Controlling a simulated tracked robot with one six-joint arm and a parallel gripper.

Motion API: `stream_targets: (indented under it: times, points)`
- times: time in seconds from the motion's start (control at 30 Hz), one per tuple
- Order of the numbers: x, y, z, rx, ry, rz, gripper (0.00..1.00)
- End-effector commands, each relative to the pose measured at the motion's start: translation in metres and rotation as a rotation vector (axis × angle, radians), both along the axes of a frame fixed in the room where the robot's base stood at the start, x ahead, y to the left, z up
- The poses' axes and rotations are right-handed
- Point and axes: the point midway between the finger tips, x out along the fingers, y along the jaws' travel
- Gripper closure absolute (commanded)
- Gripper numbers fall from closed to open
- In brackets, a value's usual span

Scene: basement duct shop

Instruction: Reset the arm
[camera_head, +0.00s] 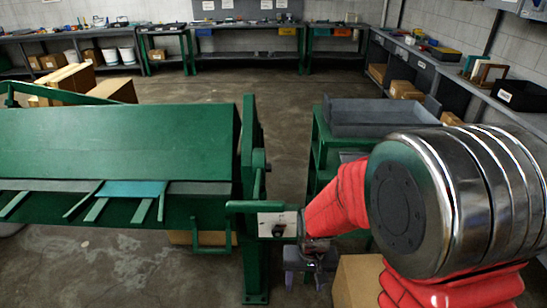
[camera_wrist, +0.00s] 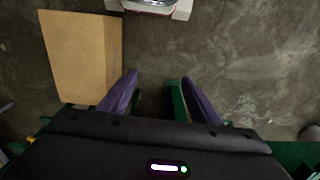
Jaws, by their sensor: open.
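My arm, in red covers, reaches forward and down from the right side of the head view. My gripper (camera_head: 305,275) hangs low, just right of the green sheet-metal machine's end post. In the wrist view my gripper (camera_wrist: 162,85) shows its two purple fingers spread apart. There is only concrete floor and some green framing between them, and nothing is held. The wrist body hides the lower part of the wrist view.
The green machine (camera_head: 120,140) fills the left, its control box (camera_head: 278,225) close to my wrist. A cardboard box (camera_head: 362,285) stands right of my gripper; a grey tray (camera_head: 375,117) sits on a green stand behind. Workbenches (camera_head: 250,52) line the walls. Middle floor is open.

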Motion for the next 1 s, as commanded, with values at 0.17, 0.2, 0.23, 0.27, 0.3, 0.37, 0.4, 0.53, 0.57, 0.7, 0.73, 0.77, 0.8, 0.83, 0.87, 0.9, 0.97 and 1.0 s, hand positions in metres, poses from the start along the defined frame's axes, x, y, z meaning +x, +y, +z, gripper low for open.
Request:
stream_targets:
  times: [0.17, 0.2, 0.23, 0.27, 0.3, 0.37, 0.4, 0.53, 0.57, 0.7, 0.73, 0.77, 0.8, 0.83, 0.87, 0.9, 0.97, 1.0]
  points:
    - [-0.02, -0.01, 0.037, -0.004, 0.001, 0.039, 0.43]
    - [-0.025, -0.012, 0.045, -0.005, 0.002, 0.047, 0.43]
    - [-0.028, -0.014, 0.051, -0.006, 0.001, 0.053, 0.43]
    - [-0.032, -0.016, 0.056, -0.007, 0.0, 0.058, 0.43]
    - [-0.037, -0.018, 0.063, -0.009, -0.001, 0.065, 0.43]
    - [-0.044, -0.021, 0.074, -0.01, -0.004, 0.074, 0.43]
    - [-0.048, -0.023, 0.081, -0.01, -0.006, 0.078, 0.43]
    - [-0.063, -0.029, 0.102, -0.013, -0.02, 0.091, 0.43]
    - [-0.066, -0.031, 0.107, -0.013, -0.023, 0.093, 0.43]
    - [-0.081, -0.038, 0.127, -0.017, -0.048, 0.096, 0.43]
    - [-0.084, -0.039, 0.132, -0.018, -0.054, 0.096, 0.43]
    - [-0.087, -0.04, 0.136, -0.018, -0.062, 0.095, 0.43]
    - [-0.09, -0.042, 0.142, -0.019, -0.072, 0.093, 0.43]
    - [-0.093, -0.043, 0.146, -0.02, -0.081, 0.092, 0.43]
    - [-0.095, -0.045, 0.15, -0.02, -0.09, 0.09, 0.43]
    - [-0.099, -0.046, 0.155, -0.021, -0.101, 0.087, 0.43]
    - [-0.103, -0.049, 0.163, -0.023, -0.123, 0.083, 0.43]
    - [-0.105, -0.05, 0.169, -0.024, -0.14, 0.079, 0.43]
